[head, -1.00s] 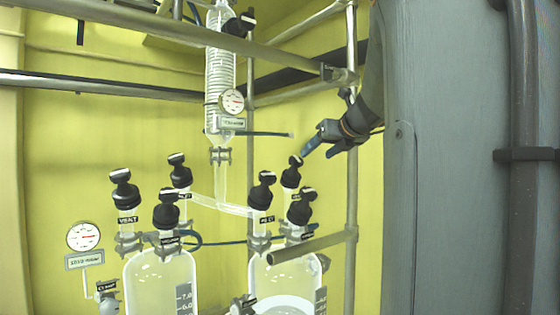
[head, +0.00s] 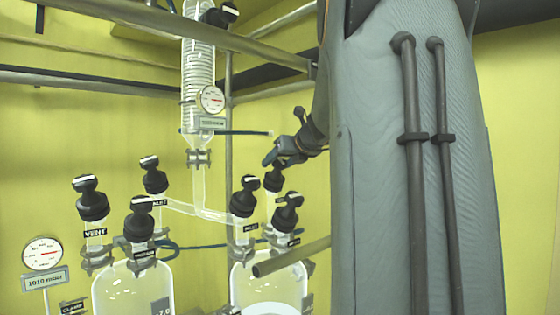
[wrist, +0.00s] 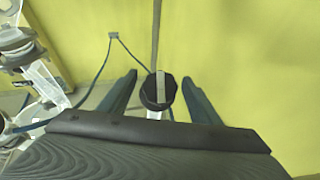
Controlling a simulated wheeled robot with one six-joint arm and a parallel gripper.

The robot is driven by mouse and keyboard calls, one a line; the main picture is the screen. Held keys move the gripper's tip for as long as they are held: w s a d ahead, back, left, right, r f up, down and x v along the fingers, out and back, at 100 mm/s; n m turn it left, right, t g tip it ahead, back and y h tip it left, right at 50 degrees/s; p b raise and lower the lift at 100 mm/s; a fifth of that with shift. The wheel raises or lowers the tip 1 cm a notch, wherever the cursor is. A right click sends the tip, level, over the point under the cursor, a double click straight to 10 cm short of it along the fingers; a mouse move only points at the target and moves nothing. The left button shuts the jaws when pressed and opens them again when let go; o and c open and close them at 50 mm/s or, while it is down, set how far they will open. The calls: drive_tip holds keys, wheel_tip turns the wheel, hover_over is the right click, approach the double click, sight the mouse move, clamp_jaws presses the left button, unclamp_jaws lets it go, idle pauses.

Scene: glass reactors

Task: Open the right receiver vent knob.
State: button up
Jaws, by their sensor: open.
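The right receiver (head: 262,280) is a clear glass vessel with several black knobs on its necks. The black knob at its back (head: 273,180) is right below my gripper (head: 272,158) in the head view; I cannot read its label. In the wrist view, a black round knob (wrist: 152,101) with a pale bar across its top stands between the two fingers of my gripper (wrist: 159,78). The fingers are apart, with a gap on each side of the knob. Its neck is mostly hidden below it.
Two more knobs, one at left (head: 243,196) and one in front (head: 288,213), stand close by on the same receiver. The left receiver (head: 130,290) has its own knobs, one labelled VENT (head: 92,205). A metal rail (head: 292,257) crosses in front. A condenser (head: 198,70) hangs above.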

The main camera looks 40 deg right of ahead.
drive_tip(key=shift+w+d, duration=0.1)
drive_tip(key=c, duration=1.1)
drive_tip(key=shift+o, duration=0.2)
drive_tip(key=shift+f, duration=0.1)
drive_tip(key=shift+n+y+b, duration=0.3)
drive_tip(key=shift+n+y, duration=0.1)
drive_tip(key=shift+n, duration=0.1)
drive_tip(key=n+y, duration=0.2)
drive_tip(key=n, duration=0.1)
drive_tip(key=shift+b, duration=0.3)
drive_tip(key=shift+n+g+y+p, duration=0.15)
drive_tip(key=shift+n+y+p, duration=0.5)
drive_tip(key=shift+n, duration=0.65)
drive_tip(key=shift+n+g+y+p, duration=0.15)
drive_tip(key=shift+n+y+p, duration=0.15)
drive_tip(key=shift+n+y, duration=0.85)
drive_tip(key=shift+n, duration=0.35)
drive_tip(key=o, duration=1.1)
drive_tip(key=shift+c, duration=0.2)
